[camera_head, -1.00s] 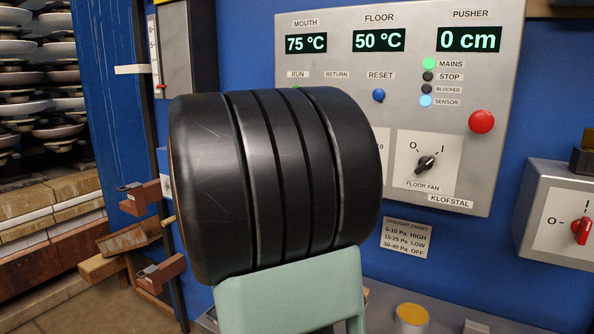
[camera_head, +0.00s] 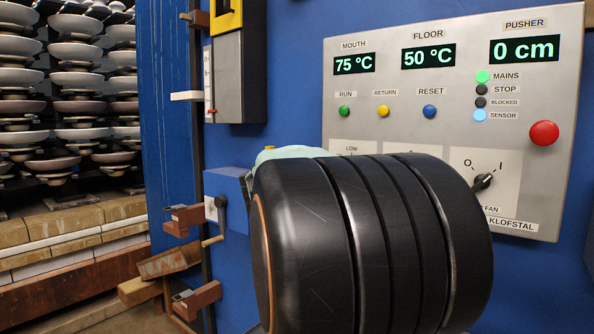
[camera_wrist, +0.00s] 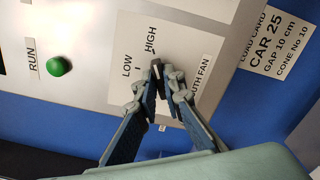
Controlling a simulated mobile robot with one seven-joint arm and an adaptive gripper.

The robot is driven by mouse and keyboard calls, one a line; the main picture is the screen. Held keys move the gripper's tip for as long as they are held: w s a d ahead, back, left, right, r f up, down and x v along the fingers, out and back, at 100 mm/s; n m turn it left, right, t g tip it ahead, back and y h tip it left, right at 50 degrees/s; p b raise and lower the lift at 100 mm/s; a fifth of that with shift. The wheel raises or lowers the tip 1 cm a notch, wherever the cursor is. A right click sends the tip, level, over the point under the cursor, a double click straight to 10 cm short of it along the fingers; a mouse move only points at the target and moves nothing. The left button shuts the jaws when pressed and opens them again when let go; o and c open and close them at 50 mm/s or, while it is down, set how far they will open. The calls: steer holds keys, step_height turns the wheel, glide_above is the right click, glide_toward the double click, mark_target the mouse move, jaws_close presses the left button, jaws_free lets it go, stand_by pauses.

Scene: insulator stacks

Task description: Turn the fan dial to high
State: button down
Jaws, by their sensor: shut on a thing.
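The mouth fan plate (camera_wrist: 190,38) is a white square with LOW and HIGH marks, seen tilted in the wrist view. My gripper (camera_wrist: 165,72) has its fingertips closed together at the middle of this plate, below the HIGH mark, shut on the fan dial.
The grey control panel (camera_head: 380,100) has lit displays, several small buttons and a red button (camera_head: 544,132). The floor fan dial (camera_head: 482,182) is right of my arm. A blue box (camera_head: 228,190) with a black knob is on the left. Insulator stacks (camera_head: 70,107) stand far left.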

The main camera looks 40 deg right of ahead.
steer(key=shift+r, duration=0.3)
steer(key=c, duration=2.2)
jaws_free()
steer(key=shift+o, duration=0.8)
steer(key=shift+d+f, duration=0.15)
steer(key=shift+f, duration=0.05)
steer(key=v, duration=0.7)
steer(key=shift+a, duration=0.3)
